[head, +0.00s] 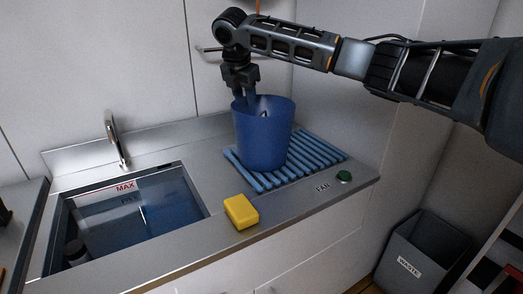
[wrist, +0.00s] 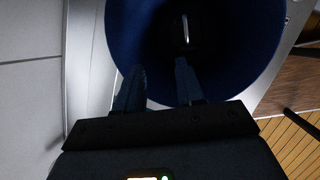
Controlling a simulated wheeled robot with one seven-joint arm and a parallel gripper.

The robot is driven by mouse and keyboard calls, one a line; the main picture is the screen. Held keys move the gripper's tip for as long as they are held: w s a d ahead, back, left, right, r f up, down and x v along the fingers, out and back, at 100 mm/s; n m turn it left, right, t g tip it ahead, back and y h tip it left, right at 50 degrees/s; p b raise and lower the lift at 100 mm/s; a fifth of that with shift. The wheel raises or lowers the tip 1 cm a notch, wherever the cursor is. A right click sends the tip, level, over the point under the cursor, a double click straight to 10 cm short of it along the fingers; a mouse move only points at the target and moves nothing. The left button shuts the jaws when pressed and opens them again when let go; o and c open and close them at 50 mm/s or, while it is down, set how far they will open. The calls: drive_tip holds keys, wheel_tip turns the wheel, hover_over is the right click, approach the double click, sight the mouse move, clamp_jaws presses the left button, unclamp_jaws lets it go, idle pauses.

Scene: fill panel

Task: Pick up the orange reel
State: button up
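I cannot make out an orange reel in either view. My gripper (head: 245,97) points down at the back left rim of a blue bucket (head: 265,140). In the wrist view, the two fingers of my gripper (wrist: 160,75) are apart, with no object clearly between them. They overlap the near rim of the bucket (wrist: 118,35), and at least the right finger shows against its dark inside. I cannot tell if they touch the wall. A small pale streak (wrist: 185,28) shows in the bucket's dark inside; what it belongs to is unclear.
The bucket stands on a blue slatted rack (head: 317,150). A yellow sponge-like block (head: 241,211) lies on the counter in front. A sink (head: 150,215) with a tap (head: 115,140) is at left. A green button (head: 344,176) marked FAN and a waste bin (head: 420,255) are at right.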

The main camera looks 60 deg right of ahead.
drive_tip(key=shift+g, duration=0.7)
drive_tip(key=s+d+f, duration=0.1)
drive_tip(key=f, duration=0.1)
drive_tip(key=s+d+f, duration=0.1)
drive_tip(key=d+f, duration=0.1)
drive_tip(key=f, duration=0.1)
drive_tip(key=s+d+f, duration=0.1)
drive_tip(key=d+f, duration=0.1)
drive_tip(key=f, duration=0.1)
drive_tip(key=shift+s+d+p, duration=0.25)
drive_tip(key=shift+s+p, duration=0.05)
drive_tip(key=shift+p, duration=0.1)
drive_tip(key=shift+r, duration=0.1)
clamp_jaws()
idle(0.4)
